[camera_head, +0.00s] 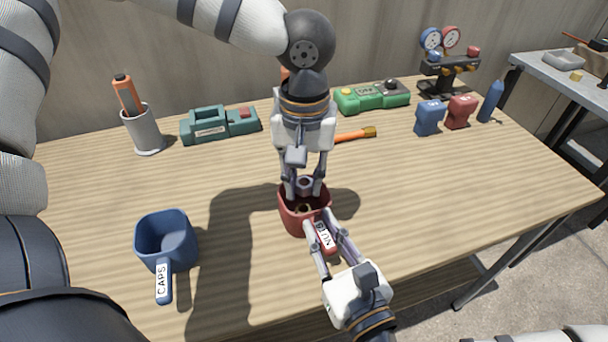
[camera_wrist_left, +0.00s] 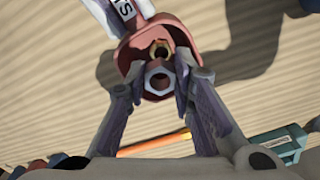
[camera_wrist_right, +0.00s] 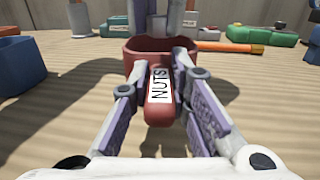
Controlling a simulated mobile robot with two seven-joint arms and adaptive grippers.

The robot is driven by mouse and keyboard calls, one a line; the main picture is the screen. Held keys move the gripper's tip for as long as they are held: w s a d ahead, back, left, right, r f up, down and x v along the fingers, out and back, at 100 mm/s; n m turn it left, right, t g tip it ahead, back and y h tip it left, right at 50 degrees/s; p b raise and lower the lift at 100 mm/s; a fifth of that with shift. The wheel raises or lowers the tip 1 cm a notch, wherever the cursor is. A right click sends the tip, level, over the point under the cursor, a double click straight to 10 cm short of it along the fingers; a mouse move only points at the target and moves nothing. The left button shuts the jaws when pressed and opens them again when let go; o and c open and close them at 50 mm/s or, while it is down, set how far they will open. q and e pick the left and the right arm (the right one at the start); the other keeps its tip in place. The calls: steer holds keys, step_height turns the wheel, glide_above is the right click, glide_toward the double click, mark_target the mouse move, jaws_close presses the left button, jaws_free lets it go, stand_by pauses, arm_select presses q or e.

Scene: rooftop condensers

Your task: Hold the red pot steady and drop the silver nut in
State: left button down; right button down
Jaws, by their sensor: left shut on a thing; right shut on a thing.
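The red pot (camera_head: 291,217) stands on the wooden table, its handle labelled NUTS pointing toward the front. My right gripper (camera_head: 322,238) is shut on that handle, which also shows between its fingers in the right wrist view (camera_wrist_right: 159,100). My left gripper (camera_head: 304,188) points down over the pot's mouth, shut on the silver nut (camera_wrist_left: 159,79). The silver nut also shows between the fingertips in the head view (camera_head: 305,184). A brass-coloured nut (camera_wrist_left: 160,50) lies inside the pot. How far the silver nut is above the pot floor is hard to tell.
A blue pot (camera_head: 166,236) labelled CAPS stands to the left. A grey cup (camera_head: 144,131) with an orange tool, a teal case (camera_head: 219,125), a green device (camera_head: 372,97) and an orange-handled tool (camera_head: 355,135) lie toward the back.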

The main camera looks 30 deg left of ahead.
mark_target(304, 184)
arm_select(q)
steer(key=shift+f, duration=0.5)
steer(key=shift+f, duration=0.35)
steer(key=shift+f, duration=0.55)
steer(key=shift+f, duration=0.15)
stand_by(0.4)
steer(key=shift+f, duration=0.2)
steer(key=c, duration=1.3)
jaws_free()
arm_select(e)
steer(key=shift+w, duration=0.1)
